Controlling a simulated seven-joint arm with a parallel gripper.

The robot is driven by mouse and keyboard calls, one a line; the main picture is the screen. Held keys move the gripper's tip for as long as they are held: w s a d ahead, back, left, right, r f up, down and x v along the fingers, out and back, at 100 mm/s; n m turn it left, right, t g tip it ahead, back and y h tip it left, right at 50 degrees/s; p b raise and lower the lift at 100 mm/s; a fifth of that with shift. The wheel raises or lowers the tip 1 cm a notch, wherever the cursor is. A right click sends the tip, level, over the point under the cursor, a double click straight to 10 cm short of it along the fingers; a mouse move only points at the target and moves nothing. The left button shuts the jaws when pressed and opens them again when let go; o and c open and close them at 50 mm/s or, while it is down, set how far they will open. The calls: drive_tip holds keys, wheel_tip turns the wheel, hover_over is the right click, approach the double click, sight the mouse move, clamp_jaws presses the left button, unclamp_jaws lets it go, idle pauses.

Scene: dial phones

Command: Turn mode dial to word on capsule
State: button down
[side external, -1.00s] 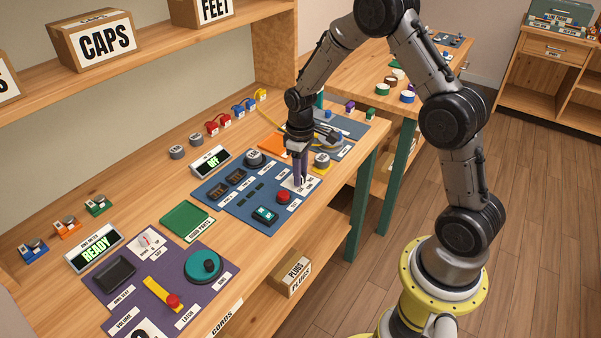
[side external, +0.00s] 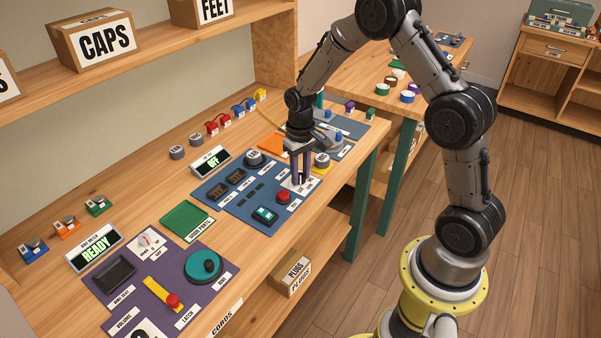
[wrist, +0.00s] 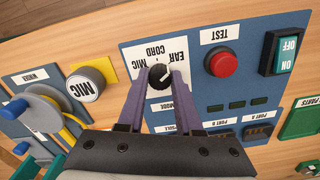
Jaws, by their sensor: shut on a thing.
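The mode dial is a small black knob (wrist: 160,75) with a white mark, on a white plate lettered EAR, CORD and MIC. The exact heading of its mark is hard to tell. My gripper (wrist: 161,84) points down with its two purple fingers shut on the knob, one on each side. In the side view my gripper (side external: 300,181) stands over the white dial plate, and the fingers mostly hide the knob. The grey capsule (wrist: 86,86) has MIC on its top and sits in a yellow holder beside the panel; it also shows in the side view (side external: 322,158).
On the blue panel (side external: 240,212) are a red TEST button (side external: 283,196), a green ON/OFF switch (side external: 265,215) and dark ports. A display (side external: 210,161) reads OFF.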

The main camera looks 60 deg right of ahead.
sight(300, 176)
drive_tip(key=c, duration=0.6)
unclamp_jaws()
wheel_tip(300, 176, up, 14)
drive_tip(key=shift+f, duration=0.1)
drive_tip(key=shift+a, duration=0.1)
